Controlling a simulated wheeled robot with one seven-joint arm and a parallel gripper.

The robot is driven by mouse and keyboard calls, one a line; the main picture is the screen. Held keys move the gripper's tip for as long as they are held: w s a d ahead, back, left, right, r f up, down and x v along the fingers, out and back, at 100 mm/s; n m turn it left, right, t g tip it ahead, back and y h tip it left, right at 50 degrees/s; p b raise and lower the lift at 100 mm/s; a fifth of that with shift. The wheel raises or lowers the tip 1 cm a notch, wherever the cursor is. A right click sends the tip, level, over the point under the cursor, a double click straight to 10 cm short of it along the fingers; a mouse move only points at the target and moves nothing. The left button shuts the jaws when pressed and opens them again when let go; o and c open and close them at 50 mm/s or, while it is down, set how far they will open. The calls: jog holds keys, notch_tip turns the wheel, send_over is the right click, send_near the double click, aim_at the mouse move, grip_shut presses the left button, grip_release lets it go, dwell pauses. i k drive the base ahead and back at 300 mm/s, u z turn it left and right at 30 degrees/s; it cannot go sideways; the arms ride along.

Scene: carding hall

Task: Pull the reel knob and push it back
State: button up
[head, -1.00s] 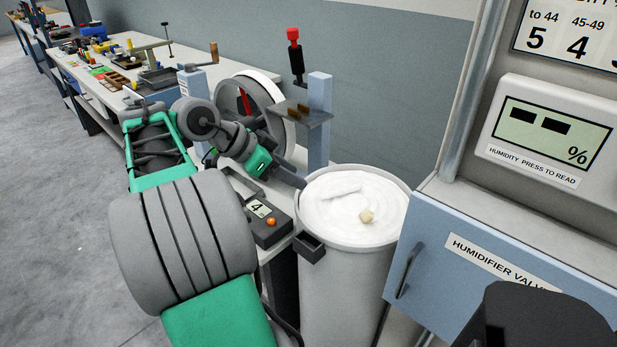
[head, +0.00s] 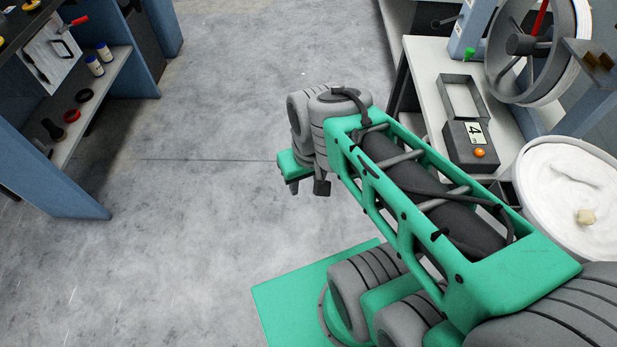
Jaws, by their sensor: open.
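The reel (head: 540,45), a large grey-rimmed wheel with a red spoke and a dark hub, stands at the upper right, cut off by the frame's top edge. A small green knob-like part (head: 468,54) shows beside the blue post left of the wheel. I cannot tell whether it is the reel knob. My gripper (head: 306,188) is over the open floor, left of the reel's table and well apart from it. Its two fingers point down, spread apart, with nothing seen between them.
The reel's white table (head: 425,65) holds an open grey tray (head: 461,97) and a dark counter box (head: 470,146) with an orange button. A white bin (head: 560,165) stands at the right. A blue shelf unit (head: 65,175) stands at the left. The floor between is clear.

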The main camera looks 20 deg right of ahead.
aim_at(469, 52)
jog(key=z, duration=1.05)
jog(key=k, duration=0.55)
jog(key=z, duration=0.75)
